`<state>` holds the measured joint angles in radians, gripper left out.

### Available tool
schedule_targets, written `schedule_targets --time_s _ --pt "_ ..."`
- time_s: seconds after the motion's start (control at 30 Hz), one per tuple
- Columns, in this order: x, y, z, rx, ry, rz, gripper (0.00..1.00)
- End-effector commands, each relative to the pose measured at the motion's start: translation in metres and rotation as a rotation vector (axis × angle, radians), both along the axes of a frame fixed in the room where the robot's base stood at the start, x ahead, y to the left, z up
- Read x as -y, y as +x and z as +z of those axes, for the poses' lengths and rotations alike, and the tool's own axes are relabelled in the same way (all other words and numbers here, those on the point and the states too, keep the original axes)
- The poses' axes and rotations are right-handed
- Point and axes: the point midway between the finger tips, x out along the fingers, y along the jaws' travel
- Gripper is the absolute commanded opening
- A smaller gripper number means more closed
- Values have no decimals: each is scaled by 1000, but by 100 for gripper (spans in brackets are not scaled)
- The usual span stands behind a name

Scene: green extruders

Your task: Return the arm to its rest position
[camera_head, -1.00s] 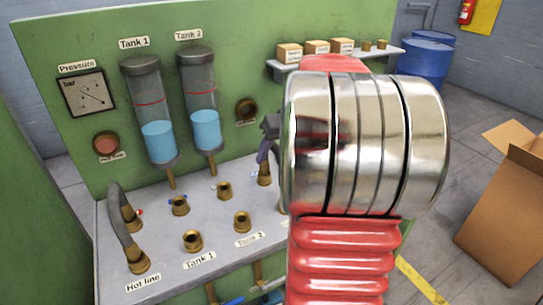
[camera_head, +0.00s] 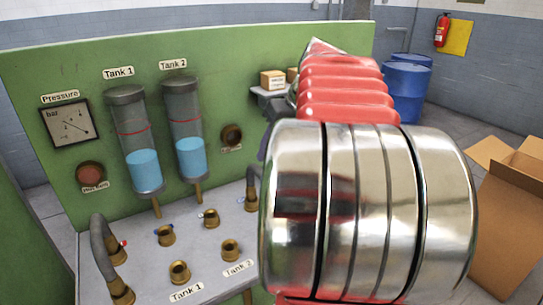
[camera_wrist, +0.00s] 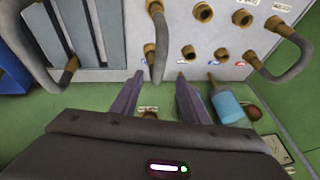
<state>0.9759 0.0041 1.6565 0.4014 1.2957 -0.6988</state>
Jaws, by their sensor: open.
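My arm (camera_head: 370,210), with red ribbed sleeves and shiny metal bands, fills the right middle of the head view and hides most of my gripper there. In the wrist view my gripper (camera_wrist: 158,78) is open, with two dark fingers apart. A grey hose (camera_wrist: 158,45) shows between the fingertips in the picture, bending down from a brass fitting; I cannot tell how far beyond the fingers it is. The same hose seems to show in the head view (camera_head: 253,185), just left of my arm. Nothing is visibly gripped.
The green panel (camera_head: 60,75) carries Tank 1 (camera_head: 133,140), Tank 2 (camera_head: 183,130) and a pressure gauge (camera_head: 68,122). A grey shelf (camera_head: 150,280) below holds several brass fittings and another hose (camera_head: 100,250). Blue barrels (camera_head: 407,90) and a cardboard box (camera_head: 505,215) stand right.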

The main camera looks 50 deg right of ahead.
Motion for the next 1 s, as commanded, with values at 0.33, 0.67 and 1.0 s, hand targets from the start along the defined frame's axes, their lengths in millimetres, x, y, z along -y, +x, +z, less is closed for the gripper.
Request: schedule_targets --time_s 0.33,0.67,1.0 --pt "0 0 0 0 0 0 42" --pt "-9 3 0 -2 -4 6 42" --pt "-101 17 -9 -32 -44 57 42"
